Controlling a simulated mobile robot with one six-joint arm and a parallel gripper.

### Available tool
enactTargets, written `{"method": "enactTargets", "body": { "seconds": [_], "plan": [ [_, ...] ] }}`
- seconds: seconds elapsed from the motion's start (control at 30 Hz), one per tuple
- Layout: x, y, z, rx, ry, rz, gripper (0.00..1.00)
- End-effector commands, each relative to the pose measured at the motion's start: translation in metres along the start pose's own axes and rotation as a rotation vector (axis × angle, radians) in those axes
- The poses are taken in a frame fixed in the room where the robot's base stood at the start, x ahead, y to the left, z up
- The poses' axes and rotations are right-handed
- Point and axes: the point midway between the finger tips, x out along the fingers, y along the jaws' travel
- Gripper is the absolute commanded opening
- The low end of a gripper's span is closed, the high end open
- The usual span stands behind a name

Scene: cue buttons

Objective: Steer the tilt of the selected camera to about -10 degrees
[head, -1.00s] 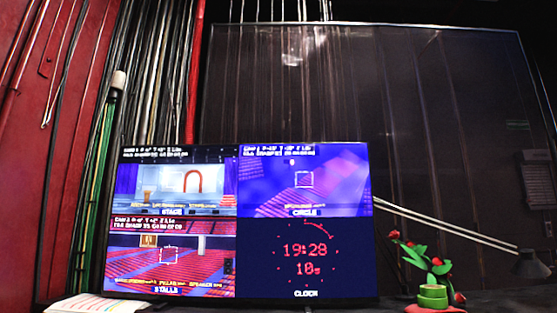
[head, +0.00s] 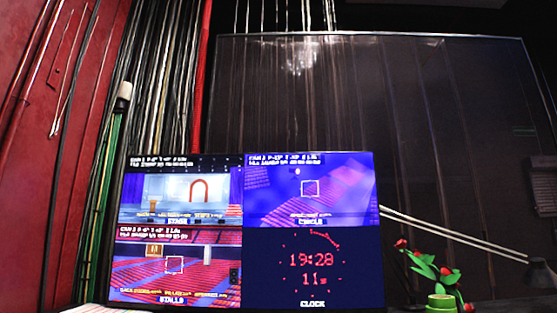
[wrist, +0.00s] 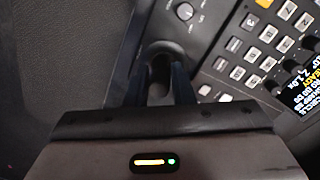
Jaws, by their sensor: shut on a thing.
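A monitor (head: 372,262) in the head view is split into a stage picture (head: 180,195), a circle picture (head: 310,190), a stalls picture (head: 175,270) and a red clock picture (head: 312,265). The camera read-outs above the pictures are too blurred to read surely. In the wrist view my gripper (wrist: 158,90) is shut on a dark joystick (wrist: 160,65) on a black control panel. The panel's small display (wrist: 305,88) shows yellow and white text, with "CIRCLE" and "READY" partly legible. My gripper is out of the head view.
Several panel buttons (wrist: 268,34) and a small knob (wrist: 185,11) lie right of and above the joystick. In the head view a red-flowered plant (head: 430,270) stands right of the monitor, and a dark lamp (head: 540,272) is at far right.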

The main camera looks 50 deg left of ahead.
Motion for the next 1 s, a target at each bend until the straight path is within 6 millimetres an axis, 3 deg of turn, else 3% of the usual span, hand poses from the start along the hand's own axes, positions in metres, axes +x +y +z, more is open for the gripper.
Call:
{"method": "enactTargets", "body": {
  "seconds": [0.07, 0.1, 0.3, 0.57, 1.0],
  "plan": [
    [0.0, 0.001, -0.001, 0.0, 0.001, 0.0, 0.16],
    [0.0, 0.001, -0.001, 0.0, 0.001, 0.0, 0.24],
    [0.0, 0.0, 0.0, 0.0, 0.001, 0.0, 0.38],
    [-0.002, 0.0, 0.0, 0.0, 0.001, 0.0, 0.38],
    [-0.035, 0.0, 0.0, 0.0, 0.001, 0.0, 0.38]
  ]
}}
